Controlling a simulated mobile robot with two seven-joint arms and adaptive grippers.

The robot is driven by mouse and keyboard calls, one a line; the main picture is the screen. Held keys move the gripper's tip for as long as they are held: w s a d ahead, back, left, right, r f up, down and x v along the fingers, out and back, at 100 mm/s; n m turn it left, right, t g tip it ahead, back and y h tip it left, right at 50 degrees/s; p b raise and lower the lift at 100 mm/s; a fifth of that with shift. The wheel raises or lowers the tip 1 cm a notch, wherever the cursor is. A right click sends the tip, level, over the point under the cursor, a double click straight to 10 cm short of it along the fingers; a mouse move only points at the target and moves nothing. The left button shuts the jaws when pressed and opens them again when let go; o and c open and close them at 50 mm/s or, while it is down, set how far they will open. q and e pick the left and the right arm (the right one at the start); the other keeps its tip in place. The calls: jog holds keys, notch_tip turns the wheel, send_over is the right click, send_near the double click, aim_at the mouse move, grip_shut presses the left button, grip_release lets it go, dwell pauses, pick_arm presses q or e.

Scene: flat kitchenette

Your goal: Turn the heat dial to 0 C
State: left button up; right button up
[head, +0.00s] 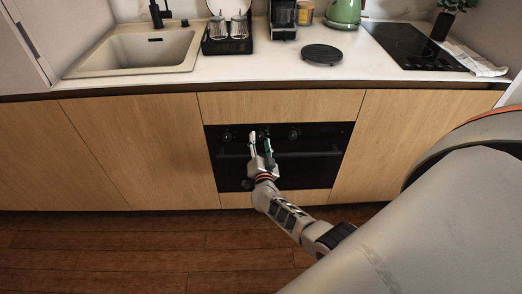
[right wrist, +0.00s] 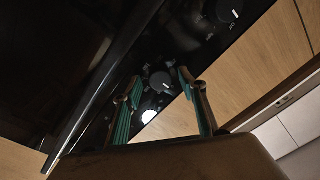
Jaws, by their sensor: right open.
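The black oven (head: 305,170) is set in the wooden cabinet front, with dark round dials along its top panel. The left dial (head: 227,136) and right dial (head: 294,134) show in the head view; my right gripper (head: 259,139) covers the panel between them. In the right wrist view, a dark dial (right wrist: 160,82) lies between the fingertips of my open right gripper, in line with them; I cannot tell whether they touch it. Another dial (right wrist: 228,11) with a white mark is farther up. I cannot tell which dial sets heat, and the scale is unreadable. My left gripper is not in view.
The oven handle (head: 312,154) runs across the door below the dials. The counter (head: 250,72) juts above, holding a sink (head: 140,52), a drying rack (head: 227,46), a round black plate (head: 322,54) and a cooktop (head: 410,45). The wooden floor in front is clear.

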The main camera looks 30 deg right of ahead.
jog(key=v, duration=1.1)
jog(key=shift+s+a, duration=0.15)
jog(key=shift+s, duration=0.15)
